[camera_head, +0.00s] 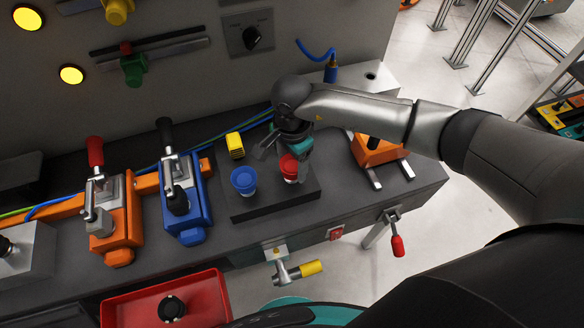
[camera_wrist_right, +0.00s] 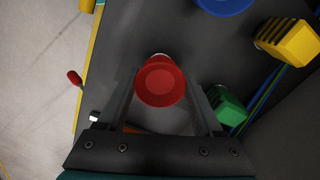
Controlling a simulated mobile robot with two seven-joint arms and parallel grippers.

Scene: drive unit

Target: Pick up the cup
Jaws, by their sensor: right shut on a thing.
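A red cup (camera_head: 289,168) is on or just above the right part of a dark raised block; I cannot tell whether it touches it. A blue cup (camera_head: 244,180) stands on the block to its left. My right gripper (camera_head: 284,158) comes down from above, its fingers on both sides of the red cup, shut on it. In the right wrist view the red cup (camera_wrist_right: 160,82) sits between the two fingers, and part of the blue cup (camera_wrist_right: 225,4) shows at the top edge. My left gripper is not in view.
Orange (camera_head: 115,225) and blue (camera_head: 188,210) clamps stand to the left. A red tray (camera_head: 215,292) is at the front. An orange fixture (camera_head: 378,150) stands right.

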